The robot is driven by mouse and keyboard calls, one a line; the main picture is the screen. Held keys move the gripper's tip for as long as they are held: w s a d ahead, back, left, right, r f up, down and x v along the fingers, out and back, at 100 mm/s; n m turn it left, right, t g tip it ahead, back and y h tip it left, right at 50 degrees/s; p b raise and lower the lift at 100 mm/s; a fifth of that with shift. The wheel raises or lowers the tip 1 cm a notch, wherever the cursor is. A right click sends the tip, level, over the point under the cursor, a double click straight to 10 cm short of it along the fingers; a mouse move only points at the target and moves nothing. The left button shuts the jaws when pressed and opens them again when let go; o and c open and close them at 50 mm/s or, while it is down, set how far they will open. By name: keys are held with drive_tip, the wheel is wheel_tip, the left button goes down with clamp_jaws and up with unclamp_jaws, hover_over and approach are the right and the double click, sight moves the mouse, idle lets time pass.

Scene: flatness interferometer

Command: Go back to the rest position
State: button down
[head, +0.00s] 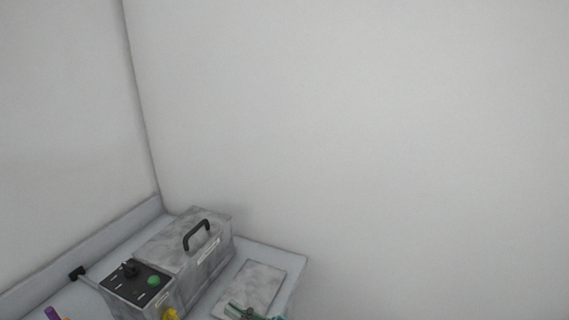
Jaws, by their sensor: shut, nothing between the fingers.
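My gripper does not show in the head view. The interferometer (183,245) is a grey mottled box with a black handle (196,235) on top. It stands on a pale bench in the lower left corner. Its black front panel (136,283) carries a dark knob (130,268) and a green button (154,281). A yellow part (170,314) shows low at its front, cut by the frame's bottom edge.
Right of the box, a flat grey plate (262,283) lies on the bench (293,270). Teal and dark items (250,313) show at the bottom edge. A black-ended rod (77,273) and a purple item (52,314) are at left. Bare walls fill the rest.

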drive_tip(key=s+d+f+m+t+h, duration=0.2)
drive_tip(key=s+d+f+m+h, duration=0.3)
drive_tip(key=f, duration=0.3)
drive_tip(key=s+d+f+m+t+h, duration=0.2)
drive_tip(key=s+d+f+m+h, duration=0.15)
drive_tip(key=d+f, duration=0.4)
drive_tip(key=s+d+f+m+t+h, duration=0.1)
drive_tip(key=s+d+f+m+h, duration=0.35)
drive_tip(key=s+d, duration=0.6)
drive_tip(key=s+d+r+h, duration=0.2)
drive_tip(key=s+r, duration=0.2)
drive_tip(key=s, duration=0.6)
drive_tip(key=s+d+r+h, duration=0.3)
drive_tip(key=s+r, duration=0.2)
drive_tip(key=s, duration=0.5)
drive_tip(key=shift+s+d+r+n+t+h, duration=0.15)
drive_tip(key=shift+s+n+t+h, duration=0.15)
drive_tip(key=shift+n, duration=0.1)
drive_tip(key=shift+w, duration=0.1)
